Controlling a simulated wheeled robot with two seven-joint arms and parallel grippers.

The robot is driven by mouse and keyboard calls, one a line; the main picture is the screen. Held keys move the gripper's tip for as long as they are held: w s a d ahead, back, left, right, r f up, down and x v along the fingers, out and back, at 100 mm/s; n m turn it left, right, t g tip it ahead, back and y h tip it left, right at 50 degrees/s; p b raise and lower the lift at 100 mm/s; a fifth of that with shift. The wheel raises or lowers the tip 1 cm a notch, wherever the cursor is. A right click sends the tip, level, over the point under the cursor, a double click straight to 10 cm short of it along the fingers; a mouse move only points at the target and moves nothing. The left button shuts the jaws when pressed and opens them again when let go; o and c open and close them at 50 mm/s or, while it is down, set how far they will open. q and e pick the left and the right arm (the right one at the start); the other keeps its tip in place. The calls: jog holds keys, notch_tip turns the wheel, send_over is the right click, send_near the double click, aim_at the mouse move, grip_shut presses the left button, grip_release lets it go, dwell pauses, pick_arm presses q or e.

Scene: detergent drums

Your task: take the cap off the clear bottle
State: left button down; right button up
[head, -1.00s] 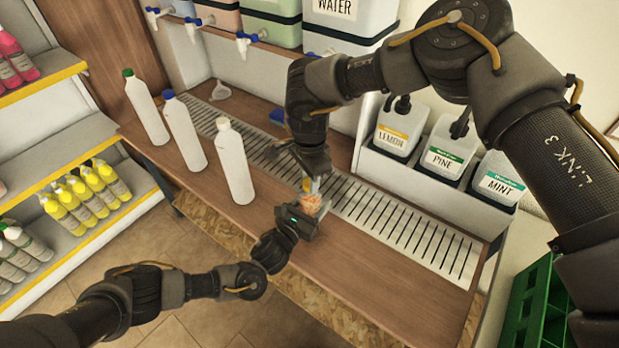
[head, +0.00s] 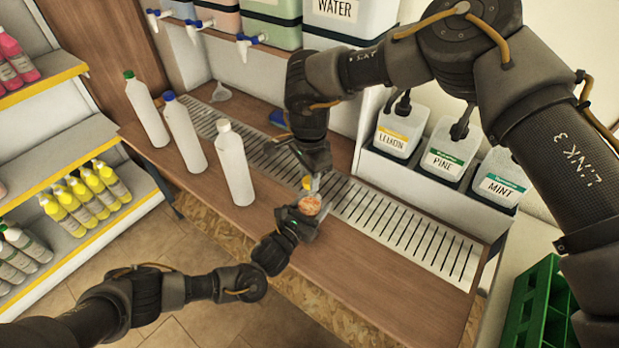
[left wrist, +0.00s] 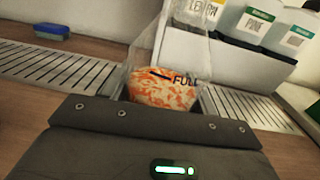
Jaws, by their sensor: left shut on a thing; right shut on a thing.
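The clear bottle (head: 311,205) with orange speckled contents is at the front of the counter. It also shows in the left wrist view (left wrist: 160,88), with a "FULL" mark on its wall. My left gripper (head: 299,221) is shut on its lower part from the front left. My right gripper (head: 314,183) reaches down from above and is shut at the bottle's top, where a small yellow cap (head: 307,183) shows. The fingers partly hide the cap, and I cannot tell whether it still touches the bottle. The bottle's top is outside the left wrist view.
Three white bottles, with a green cap (head: 147,110), a blue cap (head: 184,134) and a white cap (head: 234,163), stand to the left. A slotted drain grate (head: 405,236) runs behind. LEMON, PINE and MINT jugs (head: 450,155) stand at the back right. The right counter front is clear.

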pick_arm(q)
jog(key=shift+f, duration=0.15)
pick_arm(e)
jog(key=shift+r, duration=0.25)
jog(key=shift+r, duration=2)
pick_arm(q)
jog(key=shift+c, duration=1.8)
grip_release()
pick_arm(e)
jog(key=shift+f+b, duration=0.5)
jog(key=shift+f, duration=0.05)
pick_arm(q)
jog(key=v, duration=1.2)
